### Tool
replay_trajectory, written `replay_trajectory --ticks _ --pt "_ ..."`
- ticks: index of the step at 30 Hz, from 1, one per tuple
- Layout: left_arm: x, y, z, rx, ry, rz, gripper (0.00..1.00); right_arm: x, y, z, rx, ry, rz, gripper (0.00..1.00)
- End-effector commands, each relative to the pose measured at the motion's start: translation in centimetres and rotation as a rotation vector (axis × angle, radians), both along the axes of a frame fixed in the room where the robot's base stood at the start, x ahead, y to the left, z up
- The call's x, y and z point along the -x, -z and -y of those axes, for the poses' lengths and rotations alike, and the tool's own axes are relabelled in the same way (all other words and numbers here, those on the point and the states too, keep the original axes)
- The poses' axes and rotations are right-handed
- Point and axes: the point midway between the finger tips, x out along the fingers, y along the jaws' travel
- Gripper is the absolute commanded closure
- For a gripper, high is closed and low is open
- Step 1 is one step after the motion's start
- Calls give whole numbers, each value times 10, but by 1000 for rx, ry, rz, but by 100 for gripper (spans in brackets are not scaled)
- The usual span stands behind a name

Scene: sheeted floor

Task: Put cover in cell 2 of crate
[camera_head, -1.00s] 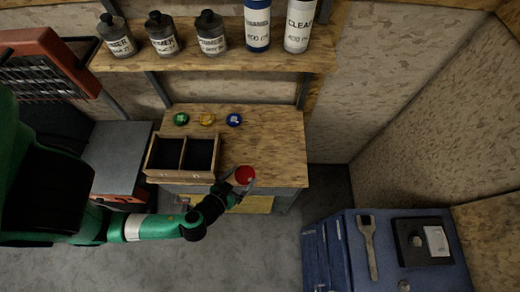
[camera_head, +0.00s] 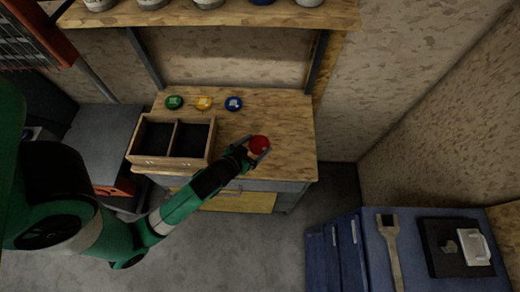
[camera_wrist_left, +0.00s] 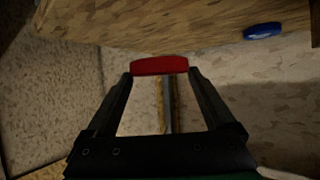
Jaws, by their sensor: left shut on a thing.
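A red round cover (camera_head: 260,144) is held between the fingertips of my left gripper (camera_head: 256,152), at the right part of the wooden table. In the left wrist view the red cover (camera_wrist_left: 160,65) spans the two fingers of the gripper (camera_wrist_left: 160,73), which are shut on it. The wooden crate (camera_head: 170,162) stands to the left of the gripper on the table. It has two dark cells side by side, and both look empty. My right gripper is not in view.
A shelf with bottles (camera_head: 200,20) is above the table (camera_head: 285,115). A blue cabinet (camera_head: 345,250) stands at the lower right.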

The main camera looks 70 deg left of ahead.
Motion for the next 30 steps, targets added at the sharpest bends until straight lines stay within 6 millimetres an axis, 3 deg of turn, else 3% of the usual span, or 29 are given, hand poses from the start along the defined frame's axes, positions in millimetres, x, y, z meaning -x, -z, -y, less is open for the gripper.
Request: replay_trajectory --ticks 1,3,13,18,28,29,30 --pt "-6 16 -7 0 -3 0 84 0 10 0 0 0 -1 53" --pt "-13 27 -15 -1 -3 -1 84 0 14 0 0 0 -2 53" --pt "-23 43 -25 -1 0 0 84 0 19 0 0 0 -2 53" --pt "-23 73 -25 -2 2 -4 84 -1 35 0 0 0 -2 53" --pt "-23 76 -25 -1 2 -2 84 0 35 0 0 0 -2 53" --pt "-23 75 -25 -1 1 -4 6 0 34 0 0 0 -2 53" --pt "-23 75 -25 -1 1 -4 0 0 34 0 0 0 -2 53"
